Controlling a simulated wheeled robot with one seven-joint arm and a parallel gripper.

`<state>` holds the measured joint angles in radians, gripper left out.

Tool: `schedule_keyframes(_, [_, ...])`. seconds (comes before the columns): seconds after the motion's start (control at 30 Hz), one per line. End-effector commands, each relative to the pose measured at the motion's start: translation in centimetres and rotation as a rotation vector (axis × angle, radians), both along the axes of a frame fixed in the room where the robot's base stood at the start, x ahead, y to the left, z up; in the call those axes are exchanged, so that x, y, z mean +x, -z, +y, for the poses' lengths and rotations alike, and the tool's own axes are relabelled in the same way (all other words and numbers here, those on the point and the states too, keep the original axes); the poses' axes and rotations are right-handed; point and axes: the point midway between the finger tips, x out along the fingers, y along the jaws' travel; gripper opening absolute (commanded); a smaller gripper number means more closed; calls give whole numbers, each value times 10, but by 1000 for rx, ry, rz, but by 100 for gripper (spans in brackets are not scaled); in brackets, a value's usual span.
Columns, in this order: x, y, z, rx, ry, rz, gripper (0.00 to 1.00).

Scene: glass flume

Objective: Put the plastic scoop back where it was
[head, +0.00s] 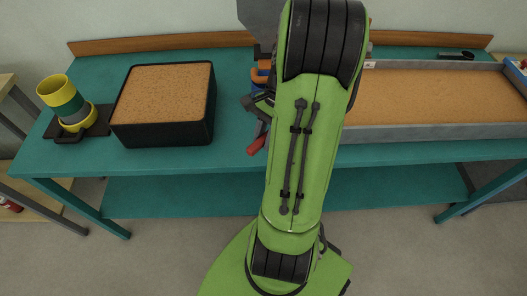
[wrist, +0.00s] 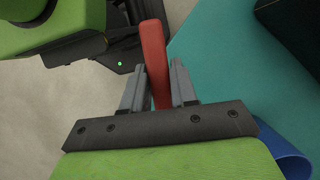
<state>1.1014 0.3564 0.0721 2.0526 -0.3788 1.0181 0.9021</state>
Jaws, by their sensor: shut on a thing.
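My gripper (wrist: 159,70) is shut on a long red piece, which I take to be the plastic scoop (wrist: 154,50). In the wrist view the red piece runs between the two grey fingers and beyond them. In the head view the scoop's red end (head: 257,145) sticks out below my gripper (head: 264,108), at the front part of the teal table. My green arm hides much of the gripper and the rest of the scoop. I cannot tell whether the scoop touches the table.
A black box of brown granular material (head: 163,137) stands left on the teal table (head: 60,152). A long grey-walled tray of sand (head: 430,132) fills the right. Orange and blue things (head: 260,76) stand behind my gripper.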

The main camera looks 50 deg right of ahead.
Motion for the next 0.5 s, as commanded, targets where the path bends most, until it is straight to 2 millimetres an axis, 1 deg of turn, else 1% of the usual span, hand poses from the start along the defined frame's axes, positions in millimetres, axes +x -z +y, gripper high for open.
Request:
schedule_keyframes(0.03, [0, 17, 1, 4, -2, 1, 0])
schedule_keyframes(0.17, [1, 39, 1, 2, -3, 0, 0])
schedule_keyframes(0.3, [1, 69, 1, 4, -4, 0, 0])
schedule_keyframes(0.37, [0, 75, 1, 2, -4, 1, 0])
schedule_keyframes(0.5, [1, 72, 0, 0, -3, 0, 0])
